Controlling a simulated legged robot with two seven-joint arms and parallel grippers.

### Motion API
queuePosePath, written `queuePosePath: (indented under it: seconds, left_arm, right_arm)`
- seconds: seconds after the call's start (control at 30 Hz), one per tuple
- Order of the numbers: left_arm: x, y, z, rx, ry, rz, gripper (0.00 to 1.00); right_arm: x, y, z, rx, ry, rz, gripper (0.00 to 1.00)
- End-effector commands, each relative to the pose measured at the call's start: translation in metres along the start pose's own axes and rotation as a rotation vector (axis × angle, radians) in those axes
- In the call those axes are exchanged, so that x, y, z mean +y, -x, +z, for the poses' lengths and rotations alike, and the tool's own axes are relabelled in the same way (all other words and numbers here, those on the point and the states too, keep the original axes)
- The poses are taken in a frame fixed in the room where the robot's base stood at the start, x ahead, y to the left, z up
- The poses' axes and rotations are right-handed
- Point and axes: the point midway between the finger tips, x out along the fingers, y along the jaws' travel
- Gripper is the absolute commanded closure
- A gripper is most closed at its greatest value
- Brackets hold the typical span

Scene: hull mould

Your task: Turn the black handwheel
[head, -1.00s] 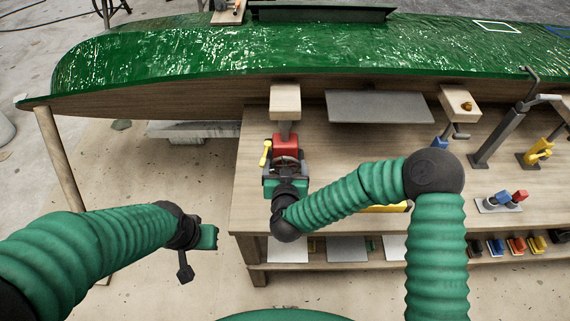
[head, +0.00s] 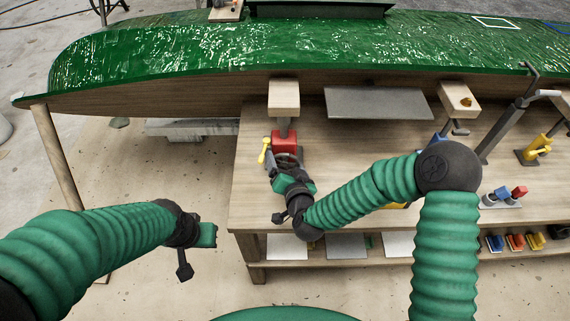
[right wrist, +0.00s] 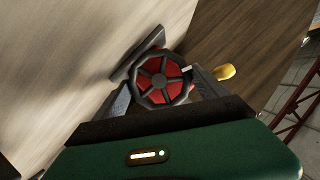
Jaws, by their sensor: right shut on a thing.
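The black handwheel (right wrist: 160,79) shows in the right wrist view as a dark spoked ring with red behind it. It sits on the front of a red block (head: 284,142) on the workbench. My right gripper (head: 287,168) reaches it from the front, its fingers on both sides of the rim and shut on it. In the head view my gripper hides most of the wheel. A yellow-knobbed lever (head: 264,150) sticks out left of the red block; its knob is right of the wheel in the right wrist view (right wrist: 224,72). My left gripper (head: 208,235) hangs empty left of the bench; its jaw opening is unclear.
The green hull (head: 200,60) spans the back above the workbench (head: 400,150). A post with a wooden pad (head: 284,98) stands behind the red block. To the right are a grey clamp (head: 505,120) and a yellow device (head: 533,150).

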Motion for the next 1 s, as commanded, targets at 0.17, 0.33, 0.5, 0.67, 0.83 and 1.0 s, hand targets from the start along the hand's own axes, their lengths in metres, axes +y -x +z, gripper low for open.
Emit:
queuePosePath:
  seconds: [0.17, 0.33, 0.5, 0.67, 0.83, 1.0]
  left_arm:
    - [0.000, 0.000, 0.000, 0.000, 0.000, 0.000, 1.00]
    - [0.000, 0.000, 0.000, 0.000, 0.000, 0.000, 1.00]
    - [0.000, 0.000, 0.000, 0.000, 0.000, 0.000, 1.00]
    - [0.000, 0.000, 0.000, 0.000, 0.000, 0.000, 1.00]
    - [0.000, 0.002, 0.000, 0.000, 0.000, 0.000, 1.00]
    - [0.000, 0.007, -0.002, 0.000, 0.000, 0.000, 1.00]
  right_arm:
    - [0.001, 0.000, -0.001, 0.001, -0.005, 0.000, 0.57]
    - [0.001, 0.000, -0.001, 0.001, -0.005, 0.001, 0.57]
    - [0.001, 0.000, -0.001, 0.001, -0.004, 0.001, 0.09]
    - [0.001, 0.000, 0.000, 0.000, -0.004, 0.000, 0.09]
    - [0.000, 0.008, -0.001, 0.000, -0.003, -0.001, 0.09]
    - [-0.001, 0.047, -0.002, -0.001, -0.001, 0.000, 0.09]
